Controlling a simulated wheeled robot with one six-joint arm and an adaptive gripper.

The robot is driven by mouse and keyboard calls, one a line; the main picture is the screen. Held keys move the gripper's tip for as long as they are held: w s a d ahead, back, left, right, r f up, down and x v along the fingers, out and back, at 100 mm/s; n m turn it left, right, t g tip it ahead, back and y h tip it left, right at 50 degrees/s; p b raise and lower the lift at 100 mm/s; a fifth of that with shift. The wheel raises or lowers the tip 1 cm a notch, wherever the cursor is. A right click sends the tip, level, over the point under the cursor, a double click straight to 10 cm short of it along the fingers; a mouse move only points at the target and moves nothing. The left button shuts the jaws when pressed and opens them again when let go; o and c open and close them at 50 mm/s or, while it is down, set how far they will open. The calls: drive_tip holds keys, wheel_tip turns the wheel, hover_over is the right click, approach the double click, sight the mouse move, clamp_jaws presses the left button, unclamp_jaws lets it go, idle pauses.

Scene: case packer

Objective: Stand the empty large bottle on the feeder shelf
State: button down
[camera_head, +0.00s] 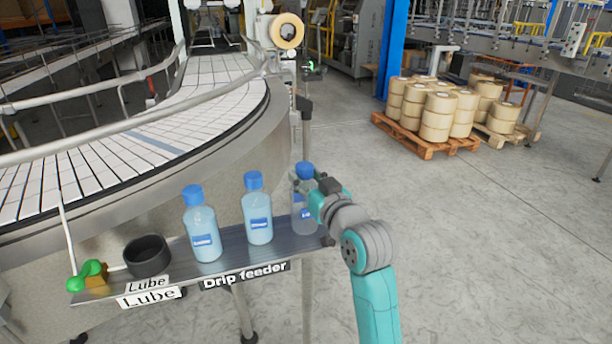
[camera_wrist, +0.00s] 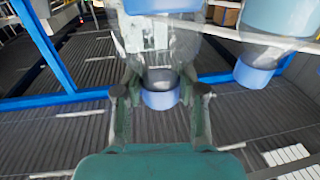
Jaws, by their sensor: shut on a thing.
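The empty large bottle (camera_head: 301,216) is clear with a blue cap and a blue label. It is upright at the right end of the feeder shelf (camera_head: 285,245). I cannot tell whether its base touches the shelf. My gripper (camera_head: 311,190) is shut on its upper part from the right and hides some of it. In the wrist view, which is upside down, the fingers (camera_wrist: 160,94) are on both sides of the clear bottle (camera_wrist: 180,50) near its neck and blue cap.
Two light-blue filled bottles (camera_head: 203,232) (camera_head: 257,218) stand left of it on the shelf. A dark round cup (camera_head: 147,262), a green-and-brass fitting (camera_head: 90,276) and Lube and Drip feeder signs (camera_head: 245,275) are farther left. A curved conveyor (camera_head: 130,150) runs behind.

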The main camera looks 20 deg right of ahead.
drive_tip(key=shift+f, duration=0.1)
drive_tip(key=c, duration=0.6)
unclamp_jaws()
drive_tip(key=shift+s, duration=0.15)
